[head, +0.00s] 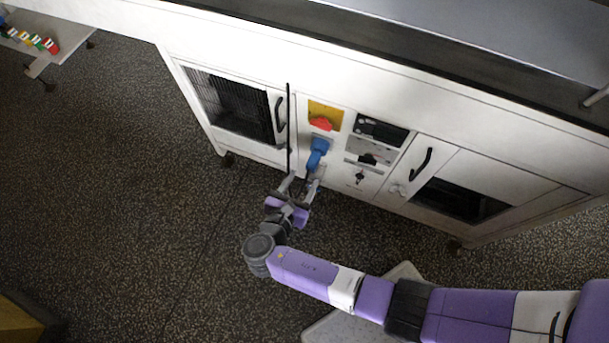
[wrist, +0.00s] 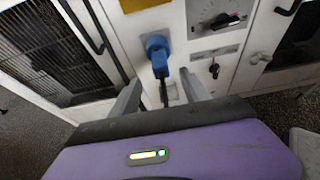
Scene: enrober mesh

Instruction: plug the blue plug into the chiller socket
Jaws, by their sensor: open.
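The blue plug (head: 318,153) is at the cabinet's front panel, below a red rotary switch on a yellow plate. In the wrist view the plug (wrist: 160,62) points out and down from a round blue collar (wrist: 156,42) on the panel, and a dark cable hangs from its lower end. I cannot tell how deep it sits; the socket opening is hidden behind it. My gripper (head: 299,180) is just below and in front of the plug. In the wrist view its two fingers (wrist: 162,80) are apart, one on each side of the cable, below the plug body.
The red switch (head: 321,123) is above the plug. A grille door with a black handle (head: 280,114) is on the left, another handled door (head: 421,164) on the right. A dark control panel (head: 380,130) is beside the plug.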

